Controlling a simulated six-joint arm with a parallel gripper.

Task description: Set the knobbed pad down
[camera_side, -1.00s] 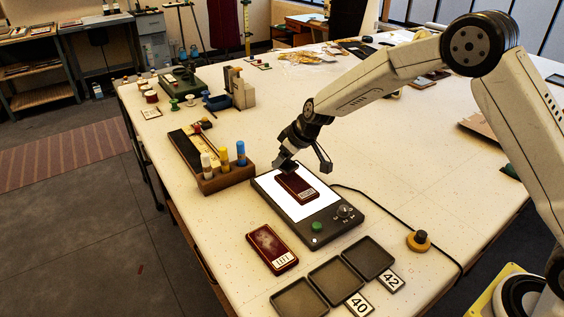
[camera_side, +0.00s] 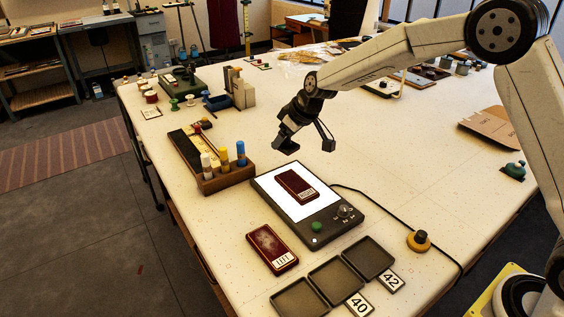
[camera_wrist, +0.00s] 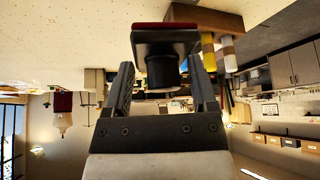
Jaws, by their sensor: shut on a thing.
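My gripper (camera_side: 289,132) is above the table, up and left of the lit panel. In the wrist view my gripper (camera_wrist: 162,88) has its two fingers on either side of the black knob of the knobbed pad (camera_wrist: 165,40). The pad is a dark block with a red edge, held clear of the table. In the side view it is a small dark shape (camera_side: 288,147) at the fingertips, partly hidden. A dark red case (camera_side: 293,183) with a white label lies on the lit panel (camera_side: 277,199). A second red case (camera_side: 268,243), with pale smudges, lies left of the panel's lower edge.
Three shallow grey trays (camera_side: 336,261) stand at the front with cards 40 and 42. A wooden rack (camera_side: 222,181) with several capped bottles stands left of the panel. The table right of the panel is mostly clear.

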